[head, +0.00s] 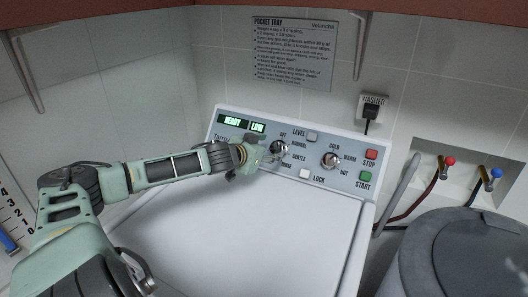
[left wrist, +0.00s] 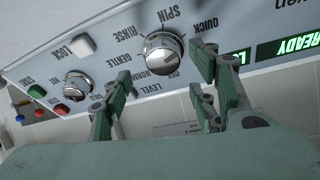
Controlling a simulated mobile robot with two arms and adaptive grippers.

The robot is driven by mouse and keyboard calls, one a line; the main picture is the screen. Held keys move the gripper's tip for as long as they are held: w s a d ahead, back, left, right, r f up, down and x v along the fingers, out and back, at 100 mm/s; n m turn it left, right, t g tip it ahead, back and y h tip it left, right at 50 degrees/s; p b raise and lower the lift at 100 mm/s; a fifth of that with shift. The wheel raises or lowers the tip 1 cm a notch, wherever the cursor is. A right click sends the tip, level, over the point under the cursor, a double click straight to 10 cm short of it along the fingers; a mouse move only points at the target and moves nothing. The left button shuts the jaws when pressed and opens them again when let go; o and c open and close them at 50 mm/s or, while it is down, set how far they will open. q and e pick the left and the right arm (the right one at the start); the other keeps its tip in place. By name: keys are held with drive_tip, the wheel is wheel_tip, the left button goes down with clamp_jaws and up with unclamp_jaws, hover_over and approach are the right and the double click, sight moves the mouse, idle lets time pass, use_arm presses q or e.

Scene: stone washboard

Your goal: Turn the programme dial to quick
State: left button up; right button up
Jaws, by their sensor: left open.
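The programme dial (head: 280,147) is a round silver knob on the washer's sloping panel, with OFF, NORMAL, GENTLE and RINSE legible around it. The left wrist view shows the dial (left wrist: 163,52) upside down, with SPIN and the QUICK label (left wrist: 205,26) beside it. I cannot tell surely where its pointer stands. My left gripper (head: 257,157) is just left of the dial in the head view and covers the labels there. In the wrist view the gripper (left wrist: 164,82) is open, its fingers spread to either side below the dial, with no clear contact. My right gripper is out of view.
A second dial (head: 330,160) for temperature sits to the right, near the red STOP (head: 371,154) and green START (head: 365,176) buttons. LEVEL (head: 312,135) and LOCK (head: 304,173) buttons are close by. The display (head: 243,125) reads READY and LOW. The white lid (head: 240,225) is clear.

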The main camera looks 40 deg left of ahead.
use_arm(q)
drive_tip(key=shift+v, duration=1.05)
